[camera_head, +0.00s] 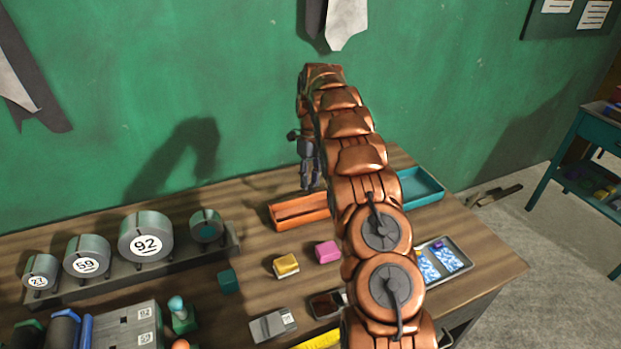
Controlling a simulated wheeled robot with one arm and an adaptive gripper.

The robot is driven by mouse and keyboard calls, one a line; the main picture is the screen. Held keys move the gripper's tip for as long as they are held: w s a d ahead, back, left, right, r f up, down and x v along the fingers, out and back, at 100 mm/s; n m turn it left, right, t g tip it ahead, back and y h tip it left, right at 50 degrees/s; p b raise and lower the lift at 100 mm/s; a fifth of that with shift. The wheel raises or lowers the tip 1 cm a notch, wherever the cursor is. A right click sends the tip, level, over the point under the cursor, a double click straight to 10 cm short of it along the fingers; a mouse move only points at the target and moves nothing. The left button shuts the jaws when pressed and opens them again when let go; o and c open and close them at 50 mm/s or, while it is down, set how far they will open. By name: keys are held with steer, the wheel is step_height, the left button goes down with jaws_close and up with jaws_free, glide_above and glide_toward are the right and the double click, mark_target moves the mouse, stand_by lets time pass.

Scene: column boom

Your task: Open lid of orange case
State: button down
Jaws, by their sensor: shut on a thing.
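The orange case (300,217) sits on the wooden workbench near the green wall, left of my arm. My copper-coloured arm crosses the middle of the view and hides part of the case's right side. My gripper (311,185) points down at the back edge of the case. It is shut on the case's lid there, though the fingertips are small and the hold is partly hidden. How far the lid is raised cannot be told from this view.
A teal tray (420,187) is right of my arm. A yellow block (286,265) and a pink block (327,251) lie in front of the case. Numbered grey cylinders (146,237) stand on a rack at left. Bare wood lies between rack and case.

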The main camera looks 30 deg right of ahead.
stand_by(0.4)
steer(key=c, duration=0.8)
jaws_free()
steer(key=shift+s+f+b, duration=0.15)
steer(key=shift+s+b, duration=0.15)
steer(key=shift+b, duration=0.3)
